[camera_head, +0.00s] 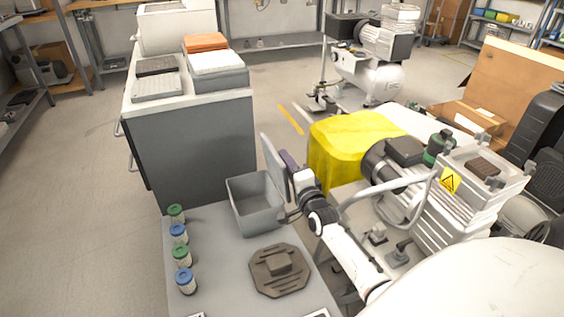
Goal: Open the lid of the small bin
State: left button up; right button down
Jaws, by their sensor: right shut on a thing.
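The small bin (257,207) is a grey open-topped box on the grey work surface, in the middle of the head view. Its inside is visible and looks empty. A grey flat panel, the lid (272,162), stands nearly upright at the bin's right rear side, clear of the opening. My right gripper (290,196) is at the bin's right side, shut on the lid; the exact contact is partly hidden by the wrist. My left gripper is not in view.
A dark octagonal part (279,270) lies in front of the bin. Several small capped jars (179,234) line the surface's left edge. A grey cabinet (195,140) stands behind. A compressor with a yellow cover (345,145) is close on the right.

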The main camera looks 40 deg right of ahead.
jog(key=shift+f, duration=0.1)
dwell(0.3)
jog(key=c, duration=1.4)
grip_release()
jog(key=shift+c, duration=0.2)
jog(key=shift+s+a, duration=0.1)
jog(key=shift+s, duration=0.25)
pick_arm(q)
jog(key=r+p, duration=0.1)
jog(key=p, duration=0.1)
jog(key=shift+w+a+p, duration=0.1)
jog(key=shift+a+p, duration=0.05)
jog(key=shift+p, duration=0.15)
pick_arm(e)
jog(key=v, duration=0.9)
jog(key=shift+s, duration=0.3)
jog(key=shift+a, duration=0.1)
